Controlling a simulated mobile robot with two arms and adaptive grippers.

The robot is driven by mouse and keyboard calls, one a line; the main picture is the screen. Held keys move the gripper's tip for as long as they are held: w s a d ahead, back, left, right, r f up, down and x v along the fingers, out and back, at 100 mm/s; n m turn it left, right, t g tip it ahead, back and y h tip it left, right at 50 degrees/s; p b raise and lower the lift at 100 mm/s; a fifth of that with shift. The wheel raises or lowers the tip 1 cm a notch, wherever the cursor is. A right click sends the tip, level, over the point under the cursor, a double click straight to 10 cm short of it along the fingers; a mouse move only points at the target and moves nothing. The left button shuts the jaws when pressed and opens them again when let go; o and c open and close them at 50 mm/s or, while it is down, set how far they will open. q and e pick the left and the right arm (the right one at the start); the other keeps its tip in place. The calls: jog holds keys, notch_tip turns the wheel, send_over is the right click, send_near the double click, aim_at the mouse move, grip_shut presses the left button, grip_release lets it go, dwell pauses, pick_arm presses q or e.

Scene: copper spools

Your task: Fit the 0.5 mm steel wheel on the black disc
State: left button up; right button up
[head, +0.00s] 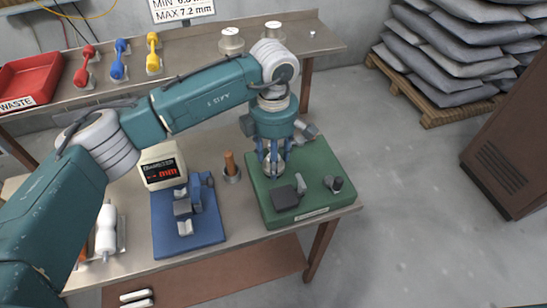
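My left gripper (273,166) points down over the left back part of the green base (313,157), with its blue fingers spread around a round grey metal part (272,172). This may be the steel wheel; its size marking cannot be read. I cannot tell whether the fingers press on it or whether it touches what is below. No black disc is clearly visible; the spot under the gripper is partly hidden. A dark square block (284,197) and a small black-topped knob (336,183) are on the base. My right gripper is not in view.
Two pale round pieces (231,42) stand on the back shelf, near red, blue and yellow dumbbell-shaped pieces and a red waste tray (40,78). Left of the green base are a copper-coloured rod (230,163), a blue-based gauge (188,240) and its display (162,167).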

pick_arm(q)
jog(key=shift+f, duration=0.15)
jog(key=o, duration=1.5)
jog(key=shift+c, duration=0.2)
notch_tip(320, 180, up, 12)
